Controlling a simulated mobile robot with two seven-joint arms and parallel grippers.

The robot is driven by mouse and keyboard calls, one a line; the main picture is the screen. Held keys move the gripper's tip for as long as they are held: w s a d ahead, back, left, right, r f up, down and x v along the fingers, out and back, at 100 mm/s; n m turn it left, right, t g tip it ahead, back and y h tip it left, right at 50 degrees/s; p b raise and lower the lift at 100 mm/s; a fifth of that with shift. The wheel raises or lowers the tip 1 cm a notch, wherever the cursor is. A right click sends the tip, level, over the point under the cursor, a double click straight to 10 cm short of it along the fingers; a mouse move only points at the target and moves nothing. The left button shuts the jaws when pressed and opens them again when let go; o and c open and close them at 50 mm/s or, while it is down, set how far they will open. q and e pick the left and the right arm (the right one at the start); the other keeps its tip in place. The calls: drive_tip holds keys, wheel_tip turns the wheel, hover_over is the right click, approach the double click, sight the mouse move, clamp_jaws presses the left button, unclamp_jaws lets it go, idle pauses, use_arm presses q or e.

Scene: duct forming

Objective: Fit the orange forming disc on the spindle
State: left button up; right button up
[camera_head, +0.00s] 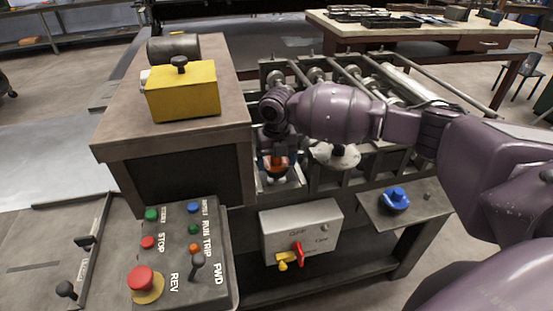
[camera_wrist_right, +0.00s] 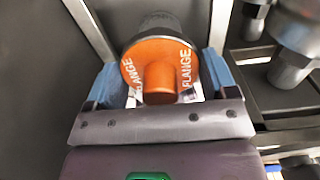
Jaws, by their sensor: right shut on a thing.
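The orange forming disc (camera_wrist_right: 158,50) carries the word FLANGE on both sides of its round knob in the right wrist view. My right gripper (camera_wrist_right: 162,76) is shut on it, with a blue finger on each side. In the head view the gripper (camera_head: 277,168) points down at the machine's near left end, and a little of the orange disc (camera_head: 280,160) shows there. A dark cylinder (camera_wrist_right: 157,22) shows directly behind the disc; I cannot tell whether it is the spindle or whether the disc is seated. My left gripper is not in view.
The forming machine (camera_head: 325,185) has several rollers. A blue knobbed disc (camera_head: 396,199) lies on its right side shelf (camera_head: 420,212). A yellow box (camera_head: 183,92) stands on the cabinet at left. A control panel (camera_head: 182,255) and a grey box with a red lever (camera_head: 300,228) are in front.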

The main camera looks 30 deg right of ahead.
drive_tip(key=shift+f, duration=0.5)
idle(0.8)
drive_tip(key=shift+f, duration=0.4)
idle(0.5)
drive_tip(key=shift+s+f, duration=0.1)
drive_tip(key=shift+f, duration=0.2)
drive_tip(key=shift+s+a+f, duration=0.1)
drive_tip(key=shift+a+f, duration=0.05)
drive_tip(key=shift+f, duration=0.1)
drive_tip(key=shift+r, duration=0.1)
drive_tip(key=shift+r+p, duration=0.35)
drive_tip(key=shift+r, duration=0.05)
